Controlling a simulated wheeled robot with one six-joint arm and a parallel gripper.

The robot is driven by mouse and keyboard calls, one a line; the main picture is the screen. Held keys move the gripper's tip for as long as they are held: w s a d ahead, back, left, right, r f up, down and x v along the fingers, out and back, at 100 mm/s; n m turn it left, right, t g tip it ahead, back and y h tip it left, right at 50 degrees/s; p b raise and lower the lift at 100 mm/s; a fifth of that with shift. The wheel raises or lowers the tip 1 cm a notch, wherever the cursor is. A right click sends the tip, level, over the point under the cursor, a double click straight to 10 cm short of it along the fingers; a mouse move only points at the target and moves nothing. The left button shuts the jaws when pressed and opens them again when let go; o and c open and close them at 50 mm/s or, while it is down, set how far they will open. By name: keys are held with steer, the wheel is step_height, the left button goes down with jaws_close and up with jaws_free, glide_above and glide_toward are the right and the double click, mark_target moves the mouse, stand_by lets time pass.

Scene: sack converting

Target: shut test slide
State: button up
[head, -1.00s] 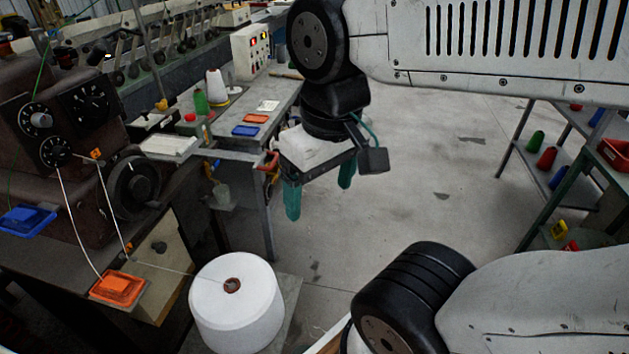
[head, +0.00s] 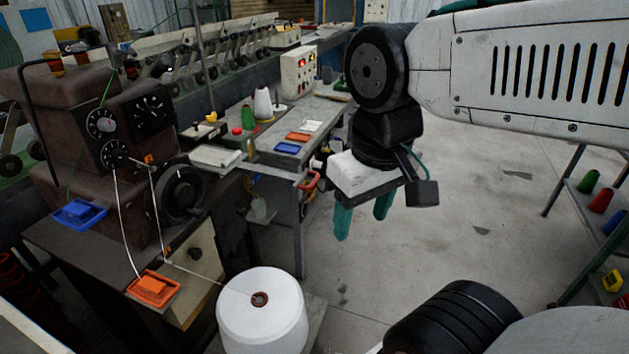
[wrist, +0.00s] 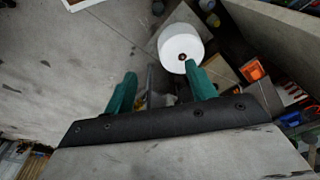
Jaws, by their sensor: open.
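My gripper (head: 362,227) hangs over the grey floor right of the bench, its two green fingers apart with nothing between them. The wrist view shows the same open gripper (wrist: 160,70) from above. I cannot tell for certain which part is the test slide. A flat pale plate (head: 215,158) lies at the near left end of the bench (head: 262,157), beside the brown machine (head: 80,130), and may be it. My gripper is right of that plate and apart from it.
A white yarn cone (head: 280,320) stands low at the front, near an orange tray (head: 153,289). A blue tray (head: 80,213) is on the machine's table. Shelves with coloured cones (head: 600,200) are at right. Floor between is clear.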

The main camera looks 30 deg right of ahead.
steer(key=shift+d+f, duration=0.25)
steer(key=shift+d, duration=0.1)
steer(key=c, duration=0.5)
steer(key=shift+w+d+f+m+g, duration=0.2)
steer(key=shift+w+d+m+g, duration=0.1)
steer(key=shift+w+d+m, duration=0.25)
steer(key=shift+w+d+f+m+g, duration=0.2)
steer(key=shift+w+d+m+g, duration=0.1)
steer(key=shift+w+d+m, duration=0.25)
jaws_close()
steer(key=w+d+f+m+t+y, duration=0.1)
steer(key=w+d+m, duration=0.6)
steer(key=w+m, duration=0.45)
steer(key=w+d+f+m+t+y, duration=0.15)
steer(key=w+d+m, duration=0.55)
steer(key=m, duration=0.8)
steer(key=w+a+f, duration=0.4)
steer(key=w+f, duration=0.2)
steer(key=f, duration=0.3)
steer(key=shift+w+a+f, duration=0.2)
steer(key=shift+a+f, duration=0.05)
steer(key=shift+a, duration=0.15)
